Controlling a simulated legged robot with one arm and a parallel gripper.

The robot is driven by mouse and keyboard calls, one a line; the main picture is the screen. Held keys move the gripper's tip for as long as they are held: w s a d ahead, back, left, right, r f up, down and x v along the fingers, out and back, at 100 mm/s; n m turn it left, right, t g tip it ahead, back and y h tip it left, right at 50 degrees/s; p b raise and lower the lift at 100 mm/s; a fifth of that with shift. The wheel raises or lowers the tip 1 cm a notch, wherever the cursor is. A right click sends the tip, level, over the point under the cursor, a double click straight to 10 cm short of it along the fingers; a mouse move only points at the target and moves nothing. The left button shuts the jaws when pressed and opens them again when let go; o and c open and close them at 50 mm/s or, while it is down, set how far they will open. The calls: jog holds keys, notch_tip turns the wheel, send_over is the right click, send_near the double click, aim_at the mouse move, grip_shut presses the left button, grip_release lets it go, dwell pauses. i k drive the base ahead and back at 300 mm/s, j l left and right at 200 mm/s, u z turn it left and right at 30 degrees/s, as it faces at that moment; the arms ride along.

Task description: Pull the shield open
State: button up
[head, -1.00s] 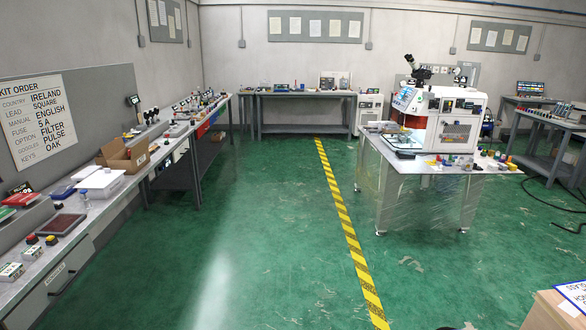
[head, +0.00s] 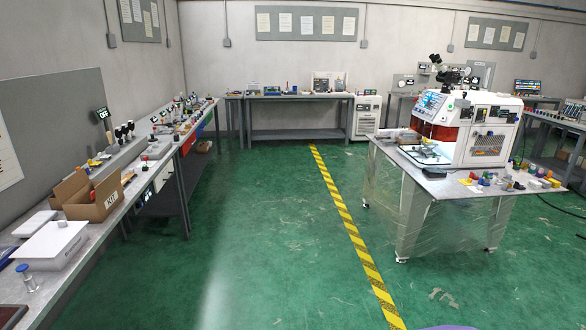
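A white machine (head: 478,125) stands on a table at the right in the head view. An orange-red panel (head: 424,128) shows on its left-facing side, above a lit work area (head: 428,154). This panel looks like the shield, but I cannot tell how far it is open. A screen (head: 431,101) and a microscope (head: 450,72) are at the machine's top. My gripper is not in view, and the machine is some distance off across the floor.
The machine's table (head: 420,186) has clear sheeting around its legs and small coloured parts on its front right. A yellow-black floor stripe (head: 345,220) runs ahead. A long bench (head: 88,235) with an open carton (head: 92,195) lines the left. The green floor between is clear.

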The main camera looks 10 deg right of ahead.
aim_at(416, 123)
jog(key=i+z, duration=0.2)
jog(key=i, duration=0.4)
jog(key=i+z, duration=0.2)
jog(key=i, duration=0.4)
jog(key=i+j+z, duration=0.2)
jog(key=i, duration=0.4)
jog(key=i+l+z, duration=0.2)
jog(key=i+z, duration=0.15)
jog(key=i, duration=0.7)
jog(key=i+j+z, duration=0.15)
jog(key=i+z, duration=0.25)
jog(key=i, duration=0.65)
jog(key=i+u, duration=0.1)
jog(key=i, duration=0.95)
